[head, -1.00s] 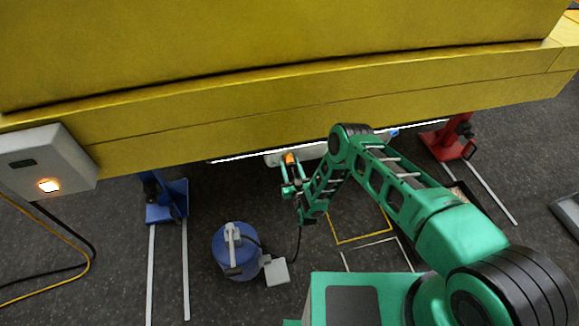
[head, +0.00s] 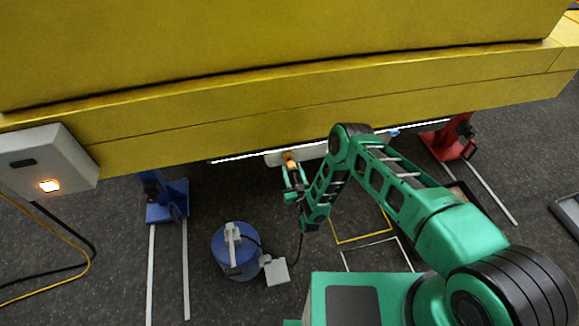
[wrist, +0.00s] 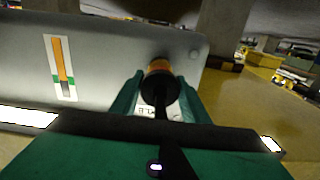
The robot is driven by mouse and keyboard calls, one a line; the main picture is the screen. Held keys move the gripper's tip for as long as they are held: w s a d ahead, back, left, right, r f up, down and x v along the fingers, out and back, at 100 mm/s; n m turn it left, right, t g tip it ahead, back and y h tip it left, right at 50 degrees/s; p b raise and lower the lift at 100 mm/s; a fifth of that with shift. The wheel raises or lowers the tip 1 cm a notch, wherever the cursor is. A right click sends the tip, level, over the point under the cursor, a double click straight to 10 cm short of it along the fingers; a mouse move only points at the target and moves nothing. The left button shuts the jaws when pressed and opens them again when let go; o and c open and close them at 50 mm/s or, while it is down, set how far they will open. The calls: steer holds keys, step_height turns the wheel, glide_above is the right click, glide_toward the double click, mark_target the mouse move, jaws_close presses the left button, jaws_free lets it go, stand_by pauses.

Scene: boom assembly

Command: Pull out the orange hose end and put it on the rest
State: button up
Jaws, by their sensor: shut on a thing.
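The orange hose end (head: 290,157) shows at the front of a pale panel (head: 313,151) under the yellow boom. In the wrist view the orange hose end (wrist: 158,67) is a ring with a black hose running toward the camera. My gripper (head: 292,174) is shut on it; its green fingers (wrist: 156,100) stand on either side in the wrist view. Whether the end is still seated in the panel is hard to tell. I cannot make out the rest for certain.
The yellow boom (head: 300,90) hangs low above my gripper. A blue drum (head: 236,250) stands on the floor at lower left. A blue stand (head: 167,200) and a red stand (head: 452,140) flank the area. A grey box (head: 45,160) with a lit lamp is at the left.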

mark_target(294, 176)
steer(key=shift+v, duration=1.55)
